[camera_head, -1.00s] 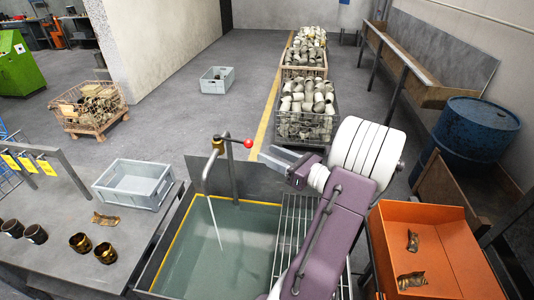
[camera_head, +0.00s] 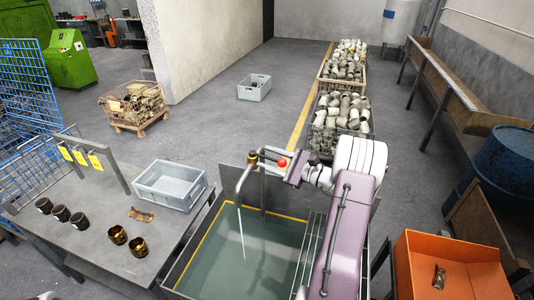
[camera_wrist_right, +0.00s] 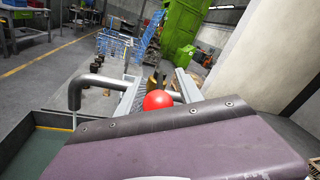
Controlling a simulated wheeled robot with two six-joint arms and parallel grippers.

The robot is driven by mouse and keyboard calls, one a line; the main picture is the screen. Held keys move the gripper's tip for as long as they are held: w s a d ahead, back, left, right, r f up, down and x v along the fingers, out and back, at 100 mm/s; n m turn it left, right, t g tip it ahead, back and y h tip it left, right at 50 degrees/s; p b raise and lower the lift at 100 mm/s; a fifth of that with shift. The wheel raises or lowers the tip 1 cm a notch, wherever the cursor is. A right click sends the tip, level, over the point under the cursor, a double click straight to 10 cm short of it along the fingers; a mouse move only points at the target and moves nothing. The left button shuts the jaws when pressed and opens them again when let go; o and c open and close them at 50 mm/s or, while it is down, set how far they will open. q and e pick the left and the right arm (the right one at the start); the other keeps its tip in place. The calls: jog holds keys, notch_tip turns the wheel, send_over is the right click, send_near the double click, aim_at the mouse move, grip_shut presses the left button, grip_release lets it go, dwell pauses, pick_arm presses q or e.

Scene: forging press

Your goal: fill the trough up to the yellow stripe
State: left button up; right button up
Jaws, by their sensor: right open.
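The trough (camera_head: 190,262) holds grey-green water (camera_head: 235,262). A yellow stripe (camera_head: 203,241) runs along its inner wall and shows above the water; I cannot tell the exact gap. The bent metal tap (camera_head: 241,185) stands at the trough's back edge, and a thin pale stream (camera_head: 242,235) runs from its spout into the water. The tap's lever ends in a red knob (camera_head: 282,162). My right gripper (camera_head: 280,165) is open at the knob. In the right wrist view the red knob (camera_wrist_right: 158,100) shows between the open fingers; contact cannot be told.
A bench (camera_head: 95,235) left of the trough carries a grey crate (camera_head: 150,186), dark and brass-coloured cups and yellow tags on a rail. An orange tray (camera_head: 410,262) and a blue barrel (camera_head: 503,165) stand at the right. Wire baskets of parts stand behind the tap.

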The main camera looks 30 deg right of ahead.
jog(key=shift+w+a, duration=0.2)
jog(key=shift+w, duration=0.15)
jog(key=shift+s, duration=0.1)
jog(key=shift+r, duration=0.1)
grip_shut()
dwell(1.1)
